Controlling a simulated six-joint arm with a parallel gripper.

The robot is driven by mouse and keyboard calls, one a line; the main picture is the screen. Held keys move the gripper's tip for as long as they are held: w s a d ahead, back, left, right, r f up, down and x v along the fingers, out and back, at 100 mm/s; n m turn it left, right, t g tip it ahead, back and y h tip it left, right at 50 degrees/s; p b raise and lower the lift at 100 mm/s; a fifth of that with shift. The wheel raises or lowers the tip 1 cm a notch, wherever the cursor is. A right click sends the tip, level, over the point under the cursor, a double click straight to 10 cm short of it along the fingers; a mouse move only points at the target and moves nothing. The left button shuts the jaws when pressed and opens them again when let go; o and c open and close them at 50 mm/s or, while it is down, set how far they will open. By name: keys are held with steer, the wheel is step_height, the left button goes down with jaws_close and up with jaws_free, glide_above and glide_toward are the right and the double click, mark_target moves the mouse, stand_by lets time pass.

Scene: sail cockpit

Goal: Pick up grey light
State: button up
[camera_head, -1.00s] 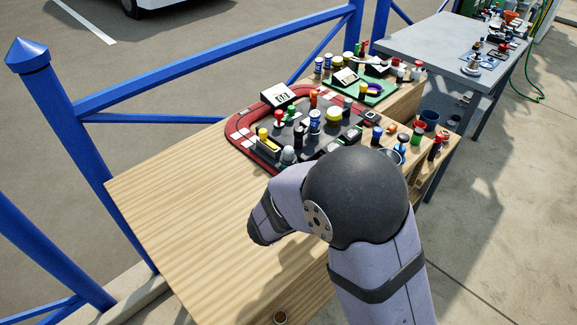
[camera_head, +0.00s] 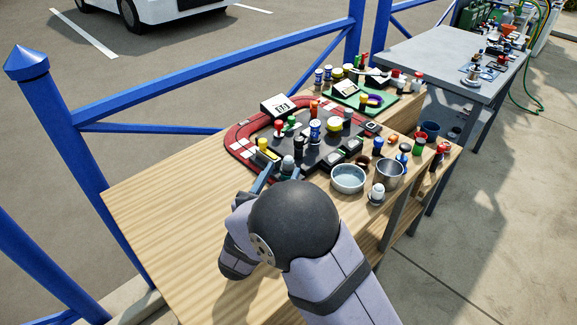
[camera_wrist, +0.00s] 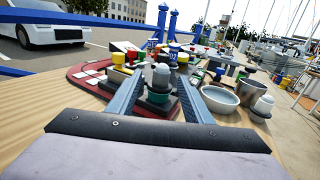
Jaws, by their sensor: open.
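The grey light (camera_head: 288,163) is a small grey domed piece on a dark base at the near edge of the red-bordered dark board (camera_head: 234,141). In the wrist view the grey light (camera_wrist: 161,77) stands upright between the two fingers of my gripper (camera_wrist: 158,92). The fingers are spread on either side of it, with a gap visible. In the head view my gripper (camera_head: 276,175) reaches the board's near edge, and my wrist hides part of it. Whether the fingertips touch the light's base cannot be told.
A yellow-topped piece (camera_head: 264,145) stands close left of the light. A pale bowl (camera_head: 348,178), a metal cup (camera_head: 390,173) and a white-topped piece (camera_head: 377,193) stand to the right. Several coloured knobs crowd the board behind. The wooden table (camera_head: 165,200) is clear at left.

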mark_target(287, 165)
steer(key=p+x, duration=0.1)
steer(key=x, duration=0.3)
steer(key=shift+d+r, duration=0.15)
steer(key=shift+d, duration=0.05)
steer(key=shift+w+d+p, duration=0.15)
steer(key=shift+w+p, duration=0.15)
steer(key=shift+w, duration=0.25)
steer(key=c, duration=1.2)
steer(key=shift+o, duration=0.2)
step_height(287, 165, up, 10)
steer(key=shift+f+b, duration=0.1)
steer(key=shift+b, duration=0.25)
